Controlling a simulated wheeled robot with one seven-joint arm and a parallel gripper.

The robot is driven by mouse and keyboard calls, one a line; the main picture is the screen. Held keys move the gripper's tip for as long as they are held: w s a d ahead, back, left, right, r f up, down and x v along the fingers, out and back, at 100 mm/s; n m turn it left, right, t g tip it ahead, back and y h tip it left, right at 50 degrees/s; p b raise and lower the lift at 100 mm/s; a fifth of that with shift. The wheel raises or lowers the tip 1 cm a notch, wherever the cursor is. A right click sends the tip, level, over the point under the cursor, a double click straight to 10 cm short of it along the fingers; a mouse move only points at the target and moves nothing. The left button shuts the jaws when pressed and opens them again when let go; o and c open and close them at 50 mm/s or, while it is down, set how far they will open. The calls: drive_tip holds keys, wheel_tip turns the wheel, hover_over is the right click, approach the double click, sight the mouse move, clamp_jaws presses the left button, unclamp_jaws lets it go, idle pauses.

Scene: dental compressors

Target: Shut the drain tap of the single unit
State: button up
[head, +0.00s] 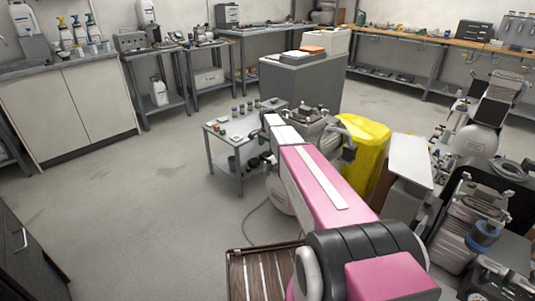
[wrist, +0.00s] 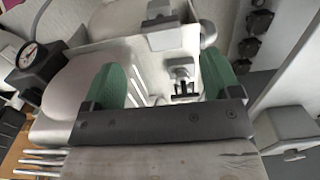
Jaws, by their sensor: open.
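My gripper (wrist: 163,62) is open in the wrist view, with its two green fingers apart and nothing held between them. A small grey fitting with a dark T-shaped handle (wrist: 184,88), which looks like a drain tap, shows in the gap between the fingers, nearer the right finger. I cannot tell its depth from the fingertips or whether it is open or shut. A pale rounded tank (wrist: 78,98) lies left of and behind the left finger. In the head view my pink and white arm reaches forward, and my gripper cannot be made out.
A round pressure gauge (wrist: 28,55) on a dark block stands at the left in the wrist view. Another grey block (wrist: 285,128) with a small fitting is at the right. In the head view a yellow covered object (head: 365,145) stands right of my arm; open floor (head: 130,210) lies left.

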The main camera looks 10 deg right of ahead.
drive_tip(key=shift+r, duration=1.05)
drive_tip(key=shift+s, duration=0.1)
